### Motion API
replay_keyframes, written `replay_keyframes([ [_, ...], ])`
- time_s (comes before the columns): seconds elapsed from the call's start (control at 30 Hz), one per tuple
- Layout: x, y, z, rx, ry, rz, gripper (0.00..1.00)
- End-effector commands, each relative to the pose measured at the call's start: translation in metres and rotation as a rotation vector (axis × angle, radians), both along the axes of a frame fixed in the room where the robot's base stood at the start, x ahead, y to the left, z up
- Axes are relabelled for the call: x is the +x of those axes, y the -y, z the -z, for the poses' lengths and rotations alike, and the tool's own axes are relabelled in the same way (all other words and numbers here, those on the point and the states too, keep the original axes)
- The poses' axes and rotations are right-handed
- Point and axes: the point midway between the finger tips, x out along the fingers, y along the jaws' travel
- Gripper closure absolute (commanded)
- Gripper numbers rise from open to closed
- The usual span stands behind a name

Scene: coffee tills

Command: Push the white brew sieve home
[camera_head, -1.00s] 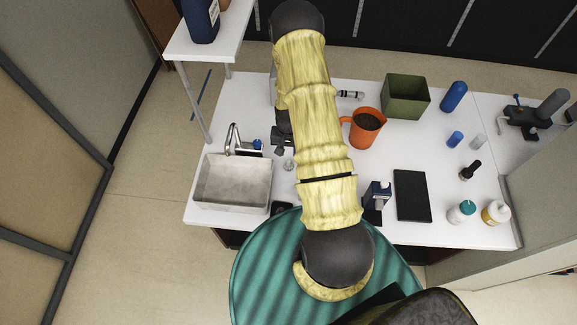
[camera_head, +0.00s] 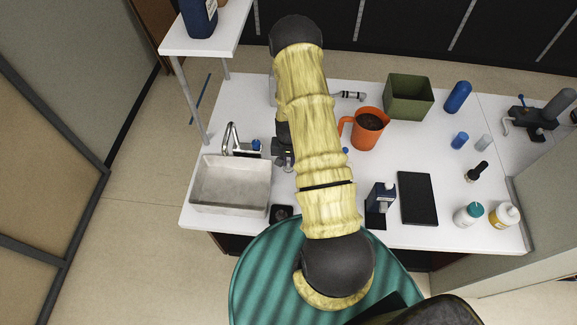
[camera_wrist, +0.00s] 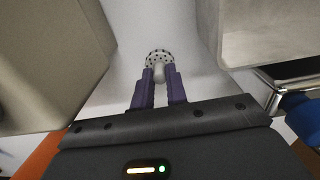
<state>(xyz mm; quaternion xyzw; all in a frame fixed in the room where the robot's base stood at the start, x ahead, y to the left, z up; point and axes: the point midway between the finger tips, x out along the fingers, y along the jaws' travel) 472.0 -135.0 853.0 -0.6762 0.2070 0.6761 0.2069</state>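The white brew sieve (camera_wrist: 158,57) shows in the wrist view as a round white head with dark holes and a short pale stem. My gripper (camera_wrist: 160,74) has two purple fingers, one on each side of this stem, close against it. The stem fills the gap at the fingertips, so the gripper looks shut on it. The sieve is over the white counter; whether it touches anything beneath is hidden. In the head view my gripper (camera_head: 283,157) is partly hidden by my arm, right of the sink, and the sieve cannot be made out.
A large beige block (camera_wrist: 45,60) stands close on the left in the wrist view. The sink (camera_head: 231,185) is close on the other side, with a tap (camera_head: 230,137). An orange jug (camera_head: 368,128), green bin (camera_head: 409,96) and black pad (camera_head: 417,198) stand right of my arm.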

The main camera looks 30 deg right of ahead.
Motion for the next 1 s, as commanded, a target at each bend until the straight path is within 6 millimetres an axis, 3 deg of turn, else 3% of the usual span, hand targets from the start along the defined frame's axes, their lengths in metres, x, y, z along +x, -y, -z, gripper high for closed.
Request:
replay_keyframes([
  [0.27,0.000,0.000,-0.003,0.000,0.000,0.000,1.00],
  [0.7,0.000,0.000,-0.041,-0.001,0.001,-0.001,1.00],
  [1.0,0.000,0.000,-0.040,0.000,0.000,0.000,1.00],
])
